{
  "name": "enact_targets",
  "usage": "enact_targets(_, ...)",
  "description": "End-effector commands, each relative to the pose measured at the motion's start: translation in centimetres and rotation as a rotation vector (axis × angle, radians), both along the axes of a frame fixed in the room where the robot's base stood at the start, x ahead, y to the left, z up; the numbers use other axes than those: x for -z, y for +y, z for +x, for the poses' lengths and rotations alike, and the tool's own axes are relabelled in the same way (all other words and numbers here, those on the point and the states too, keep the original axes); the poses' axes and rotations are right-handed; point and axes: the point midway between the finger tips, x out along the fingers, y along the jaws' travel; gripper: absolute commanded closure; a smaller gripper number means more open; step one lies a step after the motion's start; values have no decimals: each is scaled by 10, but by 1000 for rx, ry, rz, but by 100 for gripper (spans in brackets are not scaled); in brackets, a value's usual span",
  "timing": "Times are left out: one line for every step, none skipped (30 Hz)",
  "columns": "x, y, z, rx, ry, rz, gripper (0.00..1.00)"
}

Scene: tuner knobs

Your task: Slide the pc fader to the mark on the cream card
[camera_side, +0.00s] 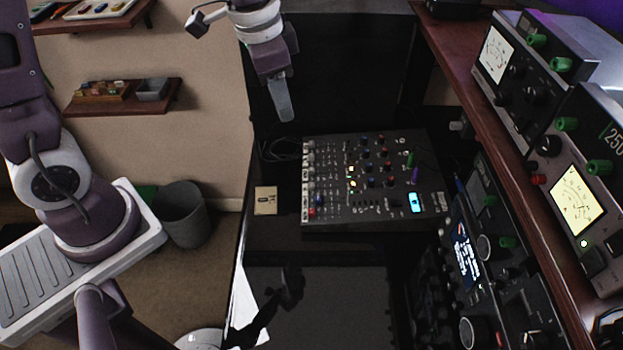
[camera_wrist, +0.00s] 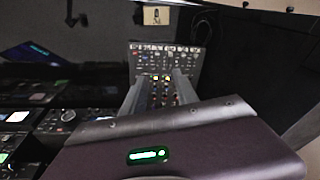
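The black mixer (camera_side: 330,222) lies on the dark desk, with rows of small coloured knobs and a lit cyan display. It also shows in the wrist view (camera_wrist: 143,68), beyond my fingers. The pc fader is too small to pick out among its controls. The cream card (camera_side: 265,200) lies just left of the mixer, with a small dark drawing on it; it also shows in the wrist view (camera_wrist: 156,15). Its mark is too small to read. My gripper (camera_side: 284,115) hangs above the desk, behind and left of the mixer. In the wrist view its fingers (camera_wrist: 160,80) are apart, with nothing between them.
A wooden shelf (camera_side: 455,70) with meters and radio units runs along the right. More dark units with lit screens (camera_side: 466,252) stand below it. The desk in front of the mixer looks clear.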

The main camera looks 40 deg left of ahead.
Motion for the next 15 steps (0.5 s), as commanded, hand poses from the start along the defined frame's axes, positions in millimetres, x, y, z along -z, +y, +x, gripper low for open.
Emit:
enact_targets(34, -3, 19, 58, 53, 10, 65)
enact_targets(53, -4, 29, 96, 77, 15, 65)
enact_targets(79, -6, 40, 144, 107, 19, 65)
enact_targets(97, -7, 46, 176, 125, 21, 65)
enact_targets(114, -9, 51, 205, 142, 23, 65)
enact_targets(134, -10, 56, 239, 160, 23, 65)
enact_targets(147, -11, 58, 259, 173, 23, 65)
enact_targets(158, -12, 59, 277, 183, 23, 65)
enact_targets(169, -13, 61, 294, 191, 23, 65)
enact_targets(175, -13, 61, 304, 196, 22, 65)
enact_targets(179, -14, 62, 311, 200, 23, 65)
enact_targets(185, -14, 61, 315, 204, 22, 65)
enact_targets(189, -14, 61, 317, 205, 22, 65)
enact_targets(194, -14, 61, 317, 206, 22, 65)
enact_targets(201, -14, 61, 317, 207, 22, 65)
